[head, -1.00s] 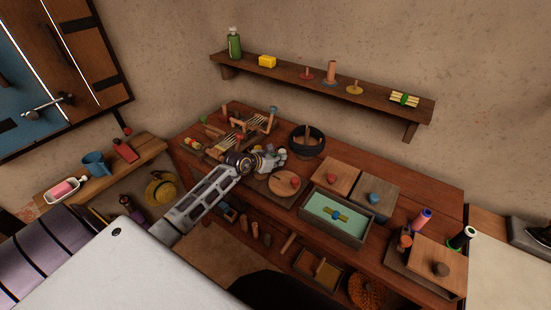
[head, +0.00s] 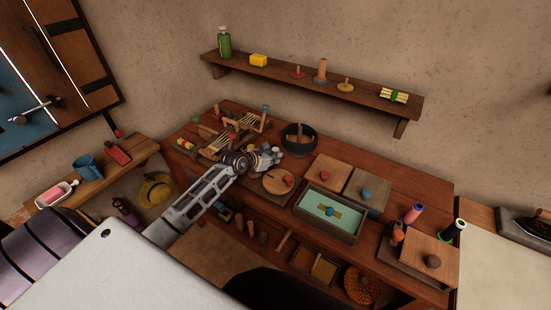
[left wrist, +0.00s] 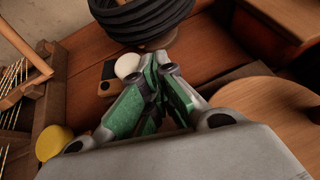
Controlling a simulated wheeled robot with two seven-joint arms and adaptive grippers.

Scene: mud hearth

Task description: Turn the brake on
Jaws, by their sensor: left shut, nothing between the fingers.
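My left gripper (head: 274,157) is shut and empty, low over the workbench between the black bowl and the round wooden lid. My right gripper is not in view.
The black bowl (head: 299,150) stands just behind the gripper, the round wooden lid (head: 275,184) in front. A wooden frame with strings (head: 225,143) is to the left. A teal-bottomed tray (head: 315,222) and boxes fill the right. A wall shelf (head: 312,84) hangs above.

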